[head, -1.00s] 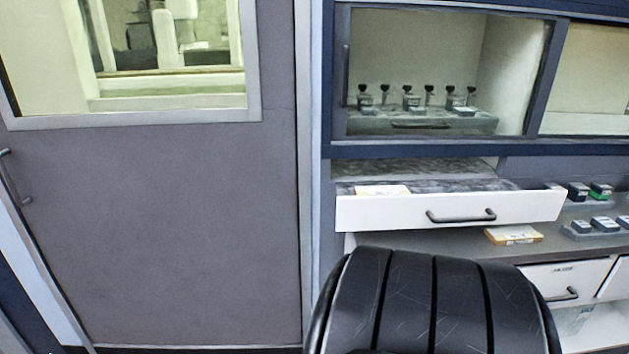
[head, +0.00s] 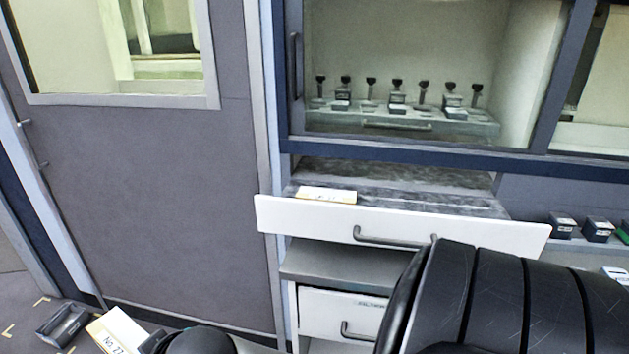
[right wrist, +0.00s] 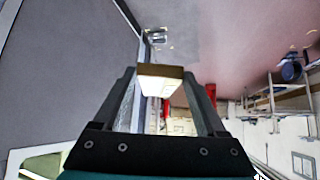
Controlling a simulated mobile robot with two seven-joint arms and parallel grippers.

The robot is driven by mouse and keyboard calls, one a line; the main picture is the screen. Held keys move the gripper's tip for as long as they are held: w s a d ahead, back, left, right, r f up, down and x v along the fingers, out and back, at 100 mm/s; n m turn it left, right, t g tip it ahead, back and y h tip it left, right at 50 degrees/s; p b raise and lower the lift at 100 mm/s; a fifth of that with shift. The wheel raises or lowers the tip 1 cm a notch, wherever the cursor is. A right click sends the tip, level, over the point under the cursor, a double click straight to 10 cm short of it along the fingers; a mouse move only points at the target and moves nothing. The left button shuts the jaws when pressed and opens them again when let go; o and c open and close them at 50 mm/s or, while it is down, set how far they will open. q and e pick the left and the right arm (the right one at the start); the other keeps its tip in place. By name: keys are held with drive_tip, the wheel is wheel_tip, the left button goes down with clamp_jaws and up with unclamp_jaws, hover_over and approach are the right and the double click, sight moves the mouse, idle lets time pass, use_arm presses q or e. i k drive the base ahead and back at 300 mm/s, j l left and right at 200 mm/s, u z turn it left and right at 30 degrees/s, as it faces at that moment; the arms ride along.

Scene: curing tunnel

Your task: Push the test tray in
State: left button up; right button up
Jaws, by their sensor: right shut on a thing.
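The name test tray may fit one of two things; I cannot tell which. One is a grey tray (head: 450,128) with a front handle, holding several dark-capped pieces behind the glazed opening. The other is a white-fronted drawer (head: 300,217) with a dark bar handle (head: 385,239), standing pulled out below it. My right gripper (head: 152,343) is at the lower left of the head view, away from both. It is shut on a cream box (head: 117,332) marked No. 27, which also shows between its fingers in the right wrist view (right wrist: 160,84). My left gripper is not in view.
A small pale box (head: 327,195) lies on the open drawer's top. A closed lower drawer (head: 340,311) is below the shelf. Dark boxes (head: 598,229) stand at right. A grey door (head: 150,190) fills the left. A dark open holder (head: 65,325) sits at lower left.

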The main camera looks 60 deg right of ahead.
sight(392, 207)
drive_tip(key=k+l, duration=1)
drive_tip(key=k, duration=0.05)
